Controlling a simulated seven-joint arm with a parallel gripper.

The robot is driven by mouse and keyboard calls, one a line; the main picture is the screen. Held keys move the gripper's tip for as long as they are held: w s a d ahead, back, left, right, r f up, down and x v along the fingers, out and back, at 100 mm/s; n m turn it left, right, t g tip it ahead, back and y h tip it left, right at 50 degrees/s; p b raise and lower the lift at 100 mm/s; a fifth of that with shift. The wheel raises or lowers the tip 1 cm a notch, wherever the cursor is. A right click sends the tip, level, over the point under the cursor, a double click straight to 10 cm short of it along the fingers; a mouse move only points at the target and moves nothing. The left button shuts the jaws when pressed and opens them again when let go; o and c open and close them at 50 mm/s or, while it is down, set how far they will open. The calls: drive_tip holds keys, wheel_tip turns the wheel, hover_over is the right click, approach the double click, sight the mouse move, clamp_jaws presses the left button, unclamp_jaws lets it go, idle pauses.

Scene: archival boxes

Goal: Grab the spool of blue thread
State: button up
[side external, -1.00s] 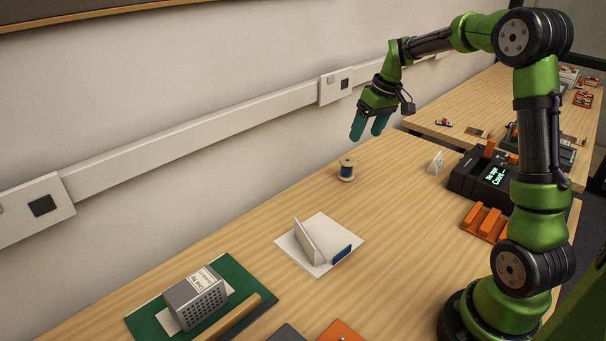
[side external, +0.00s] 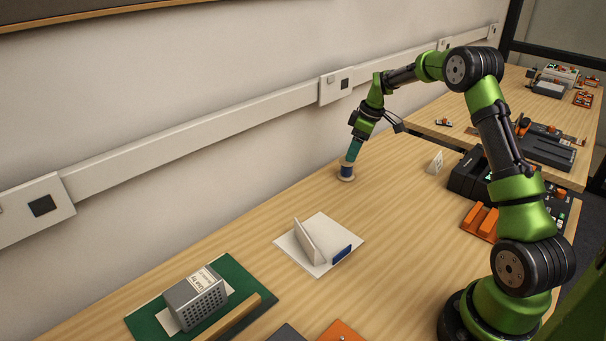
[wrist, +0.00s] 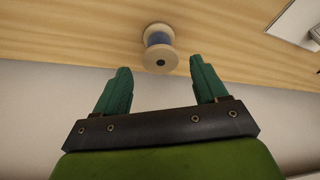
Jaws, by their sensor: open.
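The spool of blue thread (side external: 347,172) stands upright on the wooden table near the wall. It has pale flanges and a blue winding. In the wrist view the spool (wrist: 160,42) lies just beyond the fingertips, roughly midway between them. My gripper (side external: 354,150) is tilted down at the spool, and its teal fingers overlap the spool's top in the side view. In the wrist view my gripper (wrist: 158,66) is open, with its two fingers apart and nothing between them. I cannot tell whether a finger touches the spool.
A white sheet (side external: 285,246) with an upright white piece and a blue item lies nearer the camera. A grey box (side external: 195,300) sits on a green mat (side external: 243,280). A small white card (side external: 436,162) stands to the right. The table around the spool is clear.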

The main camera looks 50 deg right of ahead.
sight(347, 164)
drive_tip(key=shift+x, duration=3.55)
drive_tip(key=shift+w+r, duration=0.1)
drive_tip(key=shift+w, duration=0.05)
drive_tip(key=c, duration=0.9)
drive_tip(key=shift+r, duration=0.1)
